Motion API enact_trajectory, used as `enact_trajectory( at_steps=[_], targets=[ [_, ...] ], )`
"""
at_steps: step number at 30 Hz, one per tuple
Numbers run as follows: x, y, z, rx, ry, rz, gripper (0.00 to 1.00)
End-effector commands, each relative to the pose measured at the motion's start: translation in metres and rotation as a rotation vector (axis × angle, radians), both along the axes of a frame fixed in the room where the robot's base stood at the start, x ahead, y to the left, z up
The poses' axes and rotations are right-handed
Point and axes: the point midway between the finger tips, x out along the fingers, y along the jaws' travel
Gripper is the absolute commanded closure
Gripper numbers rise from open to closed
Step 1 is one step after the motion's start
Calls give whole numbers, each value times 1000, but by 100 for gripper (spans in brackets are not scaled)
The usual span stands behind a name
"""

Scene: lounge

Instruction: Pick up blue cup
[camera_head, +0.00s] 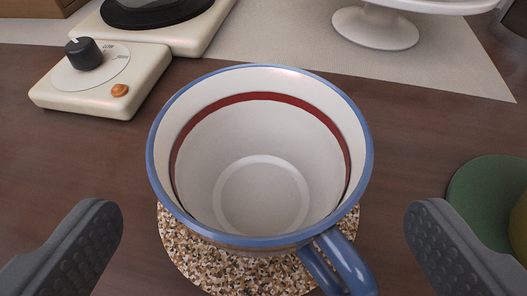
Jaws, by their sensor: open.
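The cup (262,150) is in the middle of the camera_head view. It is white inside with a dark red band, and has a blue rim and a blue handle (345,262) pointing toward the lower right. It stands upright on a speckled brown coaster (190,252), and its inside looks empty. My gripper (262,245) is open, with one dark grey finger at the lower left and one at the lower right. The fingers are on either side of the cup, nearer to the camera and apart from it. The cup's outer wall is mostly hidden.
A cream device with a black knob (86,54) stands on the dark wooden table (420,130) at the upper left. A white pedestal stand (375,27) is on a pale runner (290,40) at the back. A green round object (487,195) is at the right edge, near the right finger.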

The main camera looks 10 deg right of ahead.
Motion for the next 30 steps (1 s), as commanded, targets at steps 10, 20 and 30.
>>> enact_trajectory(
  at_steps=[10, 20, 30],
  targets=[
    [37, -4, -17, -1, 1, 0, 3],
    [40, -3, -17, -1, 0, 0, 17],
    [40, -3, -16, 0, 0, 1, 55]
  ],
)
